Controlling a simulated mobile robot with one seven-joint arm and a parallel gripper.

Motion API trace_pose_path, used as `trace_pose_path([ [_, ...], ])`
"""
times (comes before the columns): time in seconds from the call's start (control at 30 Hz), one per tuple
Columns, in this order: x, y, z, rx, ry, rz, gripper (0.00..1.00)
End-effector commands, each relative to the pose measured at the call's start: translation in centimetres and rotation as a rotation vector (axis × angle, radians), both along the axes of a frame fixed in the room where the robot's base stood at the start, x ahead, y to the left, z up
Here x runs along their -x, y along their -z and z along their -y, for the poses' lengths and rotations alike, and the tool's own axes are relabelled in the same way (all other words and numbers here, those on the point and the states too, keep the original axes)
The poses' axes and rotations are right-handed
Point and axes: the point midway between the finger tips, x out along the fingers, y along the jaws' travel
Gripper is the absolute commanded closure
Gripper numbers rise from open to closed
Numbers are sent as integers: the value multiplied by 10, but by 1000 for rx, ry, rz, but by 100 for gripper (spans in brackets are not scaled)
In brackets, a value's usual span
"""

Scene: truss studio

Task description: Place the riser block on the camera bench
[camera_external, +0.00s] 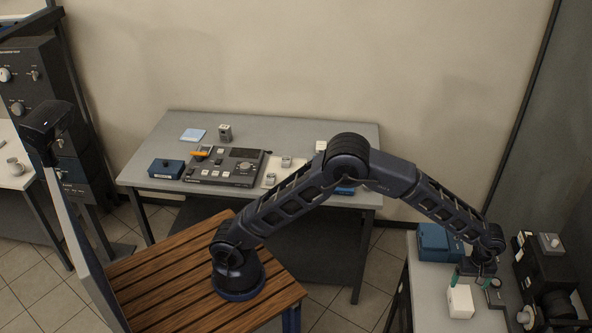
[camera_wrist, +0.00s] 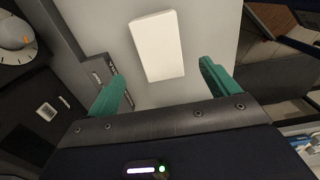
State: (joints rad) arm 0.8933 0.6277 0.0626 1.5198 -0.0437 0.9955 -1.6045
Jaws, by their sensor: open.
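A white block (camera_external: 460,301), which looks like the riser block, lies on the grey table (camera_external: 440,322) at the lower right. My gripper (camera_external: 468,281) is over that table, just behind the block in the outside view. In the wrist view the block (camera_wrist: 157,45) lies ahead of my gripper (camera_wrist: 163,75), roughly in line with the gap between its green fingers. The fingers are apart and empty. A grey bench (camera_external: 300,128) stands against the back wall. No label shows which surface is the camera bench.
A blue case (camera_external: 437,241) and a small dark device (camera_external: 494,294) are close to my gripper. Dark equipment (camera_external: 548,275) stands at the right. The back bench holds a control panel (camera_external: 225,166), a blue box (camera_external: 166,168) and small items; its back right part is clear.

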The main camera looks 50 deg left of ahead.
Motion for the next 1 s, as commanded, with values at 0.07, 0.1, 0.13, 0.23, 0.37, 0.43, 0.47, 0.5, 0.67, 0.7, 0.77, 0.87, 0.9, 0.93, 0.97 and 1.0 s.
trace_pose_path([
  [0.07,0,-8,0,1,0,1,13],
  [0.1,0,-10,0,1,0,1,13],
  [0.13,0,-12,0,1,0,1,13],
  [0.23,0,-14,0,0,0,0,13],
  [0.37,-2,-19,-5,2,4,2,13],
  [0.43,-5,-28,-17,7,11,6,13],
  [0.47,-8,-35,-24,11,17,8,13],
  [0.5,-11,-44,-36,16,26,12,13],
  [0.67,-20,-88,-98,39,82,35,13],
  [0.7,-22,-98,-114,44,97,41,13],
  [0.77,-22,-114,-138,51,122,52,13],
  [0.87,-20,-138,-179,61,160,71,13],
  [0.9,-19,-146,-195,64,176,78,13],
  [0.93,-17,-153,-207,66,188,85,13],
  [0.97,-15,-159,-219,68,201,91,13],
  [1.0,-12,-167,-235,70,216,100,13],
])
